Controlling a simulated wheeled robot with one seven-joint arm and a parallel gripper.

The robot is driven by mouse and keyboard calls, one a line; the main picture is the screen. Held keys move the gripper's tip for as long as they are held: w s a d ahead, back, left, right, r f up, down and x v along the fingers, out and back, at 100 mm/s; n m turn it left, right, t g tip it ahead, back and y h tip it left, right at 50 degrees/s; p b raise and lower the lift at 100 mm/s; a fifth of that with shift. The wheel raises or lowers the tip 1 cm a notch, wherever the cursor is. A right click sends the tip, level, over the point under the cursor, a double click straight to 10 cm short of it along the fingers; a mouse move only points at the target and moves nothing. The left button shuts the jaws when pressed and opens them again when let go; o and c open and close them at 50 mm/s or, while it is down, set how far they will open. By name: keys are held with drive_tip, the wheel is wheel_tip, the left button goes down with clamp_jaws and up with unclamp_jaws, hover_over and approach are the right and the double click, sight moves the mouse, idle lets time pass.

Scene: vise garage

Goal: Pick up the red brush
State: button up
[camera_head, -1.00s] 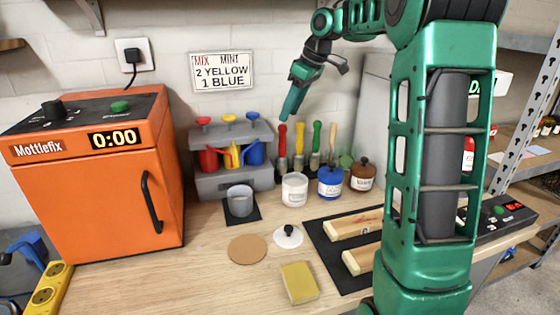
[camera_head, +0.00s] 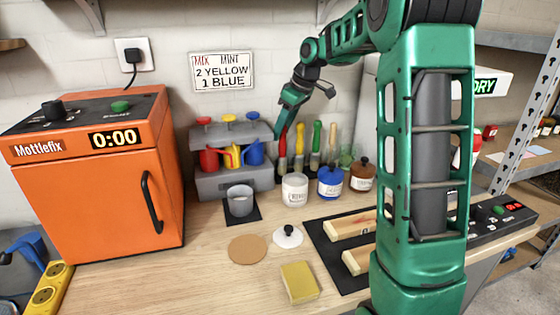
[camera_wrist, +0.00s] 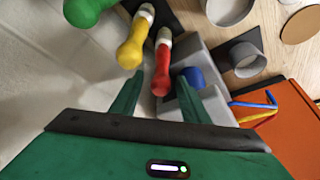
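The red brush (camera_head: 282,148) stands upright at the left end of a row of brushes at the back of the bench. My gripper (camera_head: 279,131) is at the top of its red handle, coming down from above right. In the wrist view the red handle (camera_wrist: 162,68) lies between the two green fingers of my gripper (camera_wrist: 159,84). The fingers are apart, with gaps beside the handle, so the gripper is open. The brush's lower end is hard to make out.
Yellow (camera_head: 299,140) and green (camera_head: 316,138) brushes stand close to the right of the red one. A grey dispenser (camera_head: 232,180) with coloured jugs is just left. A white jar (camera_head: 294,190) and a blue jar (camera_head: 330,182) stand in front.

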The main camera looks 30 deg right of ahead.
clamp_jaws()
drive_tip(key=shift+r, duration=0.1)
